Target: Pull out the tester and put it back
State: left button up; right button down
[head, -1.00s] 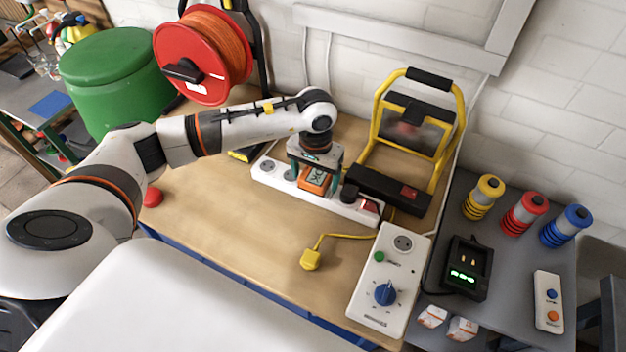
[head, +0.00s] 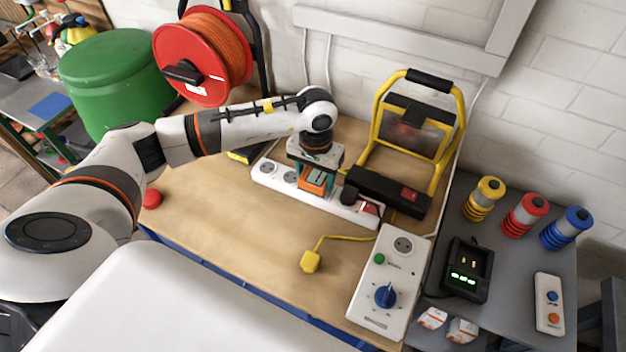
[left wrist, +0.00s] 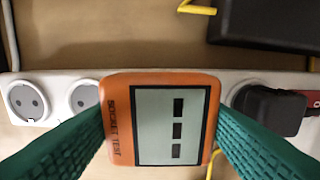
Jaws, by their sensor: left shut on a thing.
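The tester (head: 312,181) is an orange block marked "SOCKET TEST" with a pale display. In the left wrist view the tester (left wrist: 158,119) shows three dark bars on its display. My left gripper (head: 312,172) is shut on the tester, with a green finger on each side of it. The tester is over the white power strip (head: 337,207), between a free socket and a black plug. Its underside is hidden, so I cannot tell whether its pins sit in the socket. My right gripper is not in view.
The black plug (left wrist: 268,108) is close beside the tester. A yellow work lamp (head: 388,190) stands just behind the strip. A yellow plug (head: 311,261) and a white box with a blue knob (head: 386,295) lie in front.

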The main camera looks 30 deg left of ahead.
aim_at(315, 176)
pick_arm(q)
jog(key=shift+r+p, duration=0.85)
jog(key=shift+r, duration=2)
